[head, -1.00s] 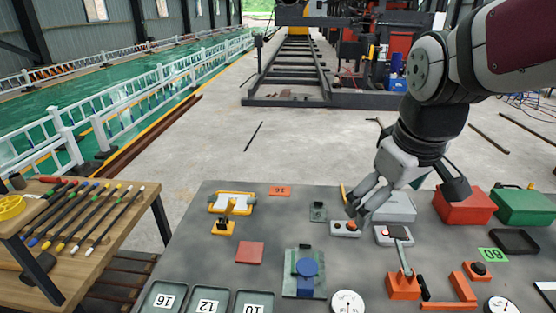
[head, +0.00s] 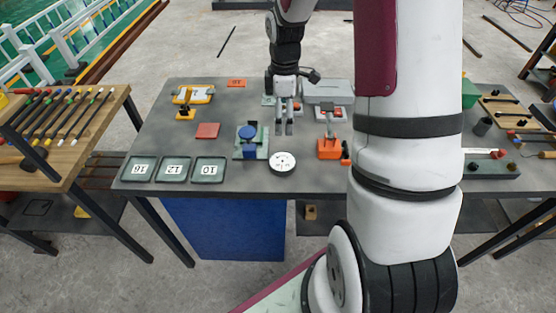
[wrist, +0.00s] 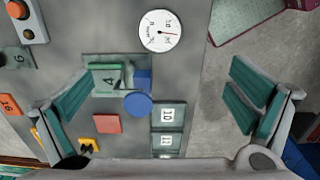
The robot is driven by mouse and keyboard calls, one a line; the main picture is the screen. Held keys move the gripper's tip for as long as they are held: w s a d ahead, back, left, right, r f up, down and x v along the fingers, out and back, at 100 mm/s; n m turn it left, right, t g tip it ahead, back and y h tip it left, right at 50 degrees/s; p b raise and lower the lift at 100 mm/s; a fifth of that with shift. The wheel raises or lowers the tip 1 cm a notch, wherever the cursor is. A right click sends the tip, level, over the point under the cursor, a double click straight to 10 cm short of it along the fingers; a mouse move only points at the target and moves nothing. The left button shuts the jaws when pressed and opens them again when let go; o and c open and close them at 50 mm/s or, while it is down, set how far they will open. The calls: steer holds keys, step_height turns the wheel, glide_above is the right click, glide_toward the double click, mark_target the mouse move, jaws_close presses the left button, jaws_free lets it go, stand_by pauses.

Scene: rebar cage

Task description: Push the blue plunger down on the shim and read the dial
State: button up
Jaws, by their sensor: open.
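The blue plunger (head: 247,132) has a round blue top and stands on a grey-green gauge stand (head: 238,152) at the middle of the table. It also shows in the wrist view (wrist: 138,104).
Numbered trays (head: 174,170) line the near left edge. A red plate (head: 207,130) lies left of the stand. An orange fixture (head: 329,148) and a grey box (head: 327,91) are to the right. My arm hides part of the table's right side.

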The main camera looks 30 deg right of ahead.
step_height(320, 180, down, 9)
steer(key=b, duration=0.4)
stand_by(0.5)
steer(key=s+a+r+m+t+p, duration=0.1)
steer(key=a+r+m, duration=0.15)
steer(key=r, duration=0.55)
steer(key=s+a+r+m+t+h+p, duration=0.1)
steer(key=s+a+r, duration=0.15)
steer(key=r, duration=0.55)
steer(key=s+a+r+m+p, duration=0.1)
steer(key=a+r, duration=0.2)
steer(key=r, duration=0.5)
steer(key=s+a+r+m+t+b, duration=0.1)
steer(key=s+a+r+m, duration=0.1)
steer(key=s, duration=0.4)
steer(key=s+a+r+m+t+y+b, duration=0.1)
steer(key=s+a+r+m+t, duration=0.1)
steer(key=s+a+r+m, duration=0.1)
steer(key=s+a+m, duration=0.1)
steer(key=s+a, duration=0.1)
steer(key=s, duration=0.1)
steer(key=shift+a+m+t, duration=0.3)
steer(key=shift+a+m, duration=0.05)
